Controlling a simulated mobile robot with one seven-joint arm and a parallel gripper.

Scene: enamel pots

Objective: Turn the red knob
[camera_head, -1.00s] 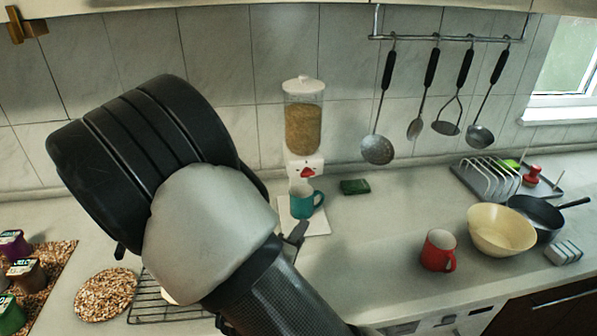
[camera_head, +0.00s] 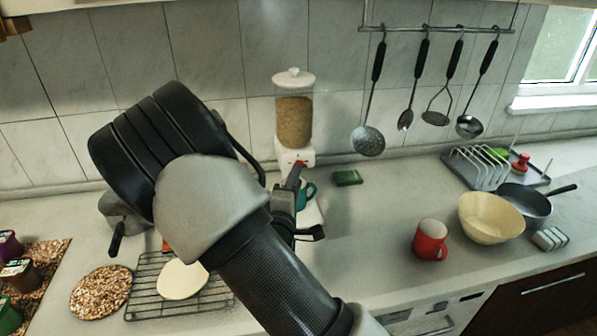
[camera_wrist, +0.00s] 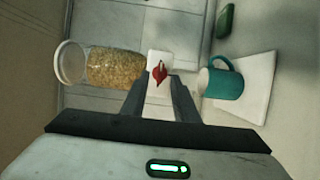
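The red knob (camera_wrist: 159,72) is on the white base (camera_wrist: 160,62) of a wall dispenser with a clear jar of grain (camera_wrist: 113,67). In the head view the knob (camera_head: 302,164) is partly hidden by my gripper. My gripper (camera_wrist: 158,86) is open, with one finger on each side of the knob in the wrist view. Its fingertips point at the knob and look close to it; I cannot tell if they touch it. In the head view a dark finger (camera_head: 294,176) reaches up to the dispenser's base.
A teal mug (camera_wrist: 222,80) stands on a white board (camera_wrist: 245,90) under the dispenser, close to my gripper. A green sponge (camera_head: 347,177) lies to the right. A red mug (camera_head: 429,240) and a cream bowl (camera_head: 490,219) stand further right. Utensils (camera_head: 368,139) hang on the wall.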

